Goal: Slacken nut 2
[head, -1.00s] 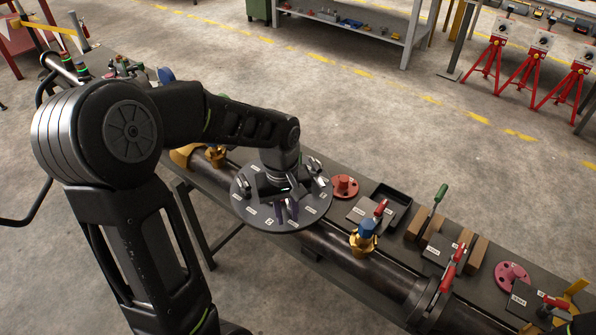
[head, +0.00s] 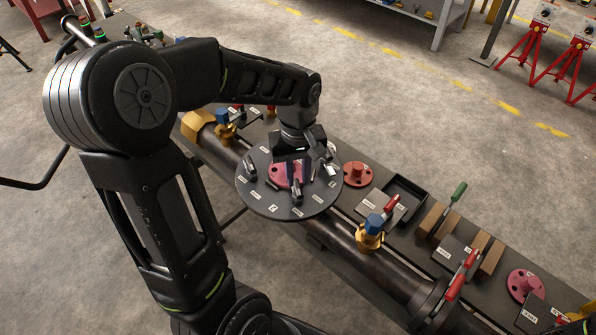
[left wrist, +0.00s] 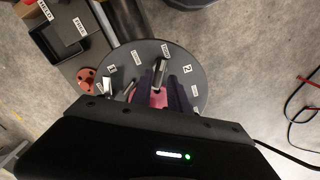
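The plate also shows in the left wrist view (left wrist: 200,80). There, label 2 (left wrist: 187,68) lies right of a grey handled nut (left wrist: 158,72), and label 1 (left wrist: 112,68) lies farther left. My left gripper (head: 293,170) points down over the plate. In the left wrist view its dark fingers (left wrist: 161,85) stand apart, on either side of that nut's line; whether they touch it is unclear. My right gripper does not show.
A red flange (head: 357,174) and a black tray (head: 405,195) sit right of the plate. A brass valve with a blue top (head: 371,232) stands on the pipe (head: 350,255) close by. Farther right are wooden blocks (head: 432,218) and red-handled clamps (head: 458,278).

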